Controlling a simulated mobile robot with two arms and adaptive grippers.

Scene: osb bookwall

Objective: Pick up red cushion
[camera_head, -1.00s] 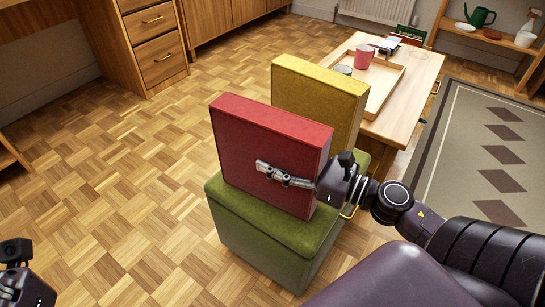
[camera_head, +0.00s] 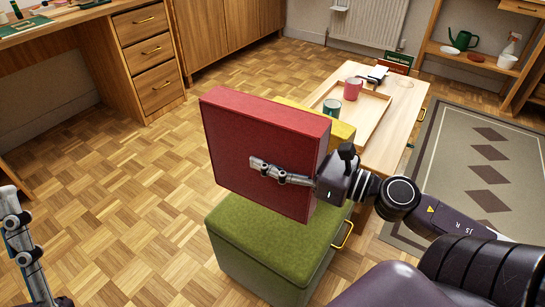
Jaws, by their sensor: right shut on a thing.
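The red cushion (camera_head: 232,140) is a thick square block, upright, in the middle of the head view. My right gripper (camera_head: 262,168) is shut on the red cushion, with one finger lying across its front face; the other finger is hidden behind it. The cushion is raised above the green box seat (camera_head: 262,245). A yellow cushion (camera_head: 340,128) is mostly hidden behind the red one. My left gripper (camera_head: 22,235) shows only in part at the left edge; its jaw opening cannot be made out.
A low wooden table (camera_head: 400,125) with a tray (camera_head: 370,127), a pink cup (camera_head: 353,88) and a green cup (camera_head: 331,108) stands behind. A desk with drawers (camera_head: 152,60) is at the back left. Parquet floor at left is free. A patterned rug (camera_head: 450,200) lies at right.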

